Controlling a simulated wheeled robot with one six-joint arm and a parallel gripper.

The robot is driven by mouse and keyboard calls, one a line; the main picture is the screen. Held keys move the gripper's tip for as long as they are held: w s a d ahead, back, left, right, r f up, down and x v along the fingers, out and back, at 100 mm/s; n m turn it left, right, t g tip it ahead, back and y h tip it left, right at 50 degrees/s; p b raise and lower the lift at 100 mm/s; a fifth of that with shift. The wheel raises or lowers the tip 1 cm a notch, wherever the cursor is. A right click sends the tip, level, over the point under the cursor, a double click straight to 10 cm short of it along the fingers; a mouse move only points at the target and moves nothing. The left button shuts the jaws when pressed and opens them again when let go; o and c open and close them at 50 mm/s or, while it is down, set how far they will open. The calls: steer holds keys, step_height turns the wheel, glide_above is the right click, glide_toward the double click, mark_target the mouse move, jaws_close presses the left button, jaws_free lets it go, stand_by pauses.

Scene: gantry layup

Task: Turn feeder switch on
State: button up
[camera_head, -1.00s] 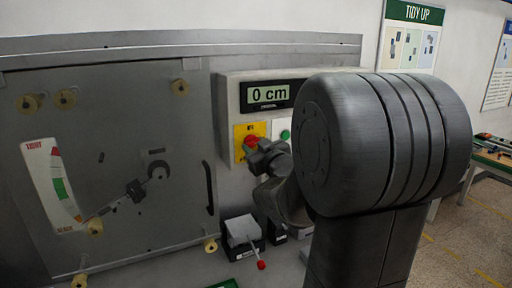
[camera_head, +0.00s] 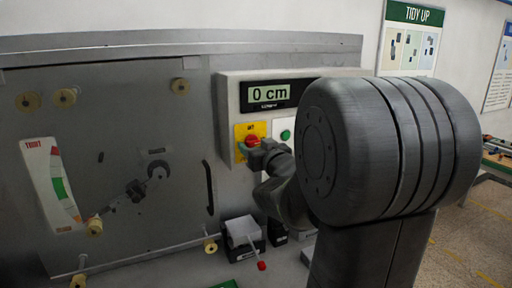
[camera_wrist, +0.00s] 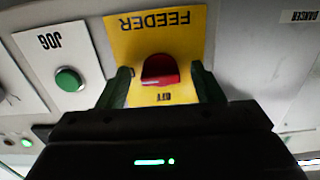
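The feeder switch is a red knob (camera_wrist: 160,70) on a yellow plate (camera_wrist: 183,28) marked FEEDER, with OFF printed below the knob in the wrist view, all upside down. The red knob also shows in the head view (camera_head: 252,141) on its yellow plate (camera_head: 242,130). My gripper (camera_wrist: 163,84) is open, with one finger on each side of the knob. A gap shows between each finger and the knob. In the head view my gripper (camera_head: 254,154) is right at the plate and covers its lower part.
A green JOG button (camera_wrist: 68,79) sits beside the feeder plate on the grey control box (camera_head: 230,100). Above is a display (camera_head: 270,94) reading 0 cm. Below stands a small box with a red-tipped lever (camera_head: 262,266). A panel with rollers (camera_head: 94,226) fills the left.

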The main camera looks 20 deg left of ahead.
steer(key=b+v, duration=0.1)
steer(key=v, duration=1.2)
steer(key=shift+s+d, duration=0.25)
steer(key=shift+s, duration=0.05)
steer(key=shift+a, duration=0.1)
steer(key=p+x, duration=0.1)
steer(key=x, duration=1.2)
steer(key=shift+w+a, duration=0.25)
steer(key=shift+w, duration=0.1)
steer(key=shift+d, duration=0.1)
steer(key=shift+s+d, duration=0.1)
